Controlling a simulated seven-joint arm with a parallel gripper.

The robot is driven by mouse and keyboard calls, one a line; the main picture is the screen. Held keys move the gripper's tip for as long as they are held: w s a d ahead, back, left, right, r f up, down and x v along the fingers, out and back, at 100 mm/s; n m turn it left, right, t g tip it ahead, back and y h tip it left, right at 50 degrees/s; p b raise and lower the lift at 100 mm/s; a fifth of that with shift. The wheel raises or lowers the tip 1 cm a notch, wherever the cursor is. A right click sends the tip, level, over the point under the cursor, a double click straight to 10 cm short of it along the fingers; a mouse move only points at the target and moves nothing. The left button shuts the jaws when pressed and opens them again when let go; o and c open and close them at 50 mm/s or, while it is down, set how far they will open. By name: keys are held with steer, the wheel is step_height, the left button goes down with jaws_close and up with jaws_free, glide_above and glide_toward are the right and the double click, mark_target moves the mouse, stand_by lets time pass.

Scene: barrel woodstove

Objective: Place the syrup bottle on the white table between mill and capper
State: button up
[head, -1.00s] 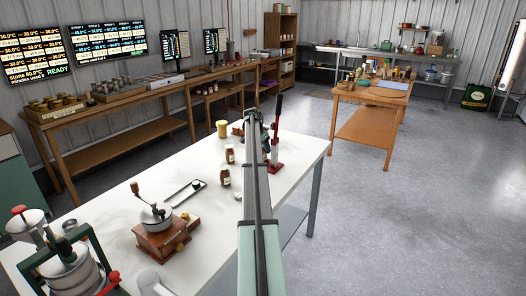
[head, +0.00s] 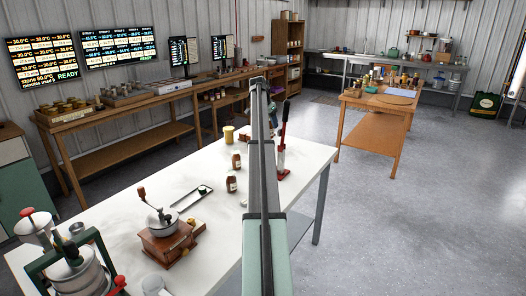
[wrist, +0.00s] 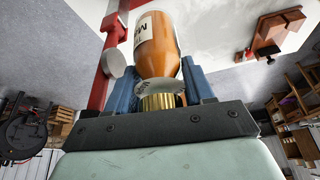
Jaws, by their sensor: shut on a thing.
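The amber syrup bottle (wrist: 158,48), with a white label and gold cap, is in my gripper (wrist: 160,92). The blue fingers are shut around its cap end in the wrist view. In the head view the bottle and fingers are mostly hidden behind my arm. The white table (head: 110,208) carries the wooden mill (head: 168,238) at its near part. The red capper (head: 281,158) stands at the far right part and shows close beside the bottle in the wrist view (wrist: 101,65). I cannot tell whether the bottle touches the table.
Two small brown bottles (head: 236,161) (head: 231,184) stand between mill and capper. A green-framed press (head: 75,262) is at the near left. White tabletop left of the tray is clear.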

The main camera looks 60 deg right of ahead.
mark_target(271, 130)
steer(key=a, duration=0.1)
steer(key=s+a, duration=0.1)
steer(key=a, duration=0.1)
steer(key=shift+s+a+r, duration=0.25)
steer(key=shift+s+r, duration=0.1)
steer(key=s+a+f, duration=0.9)
steer(key=s+a, duration=0.2)
steer(key=s, duration=0.2)
steer(key=shift+f, duration=5.2)
steer(key=o, duration=1.2)
steer(key=shift+f, duration=0.15)
steer(key=v, duration=1.2)
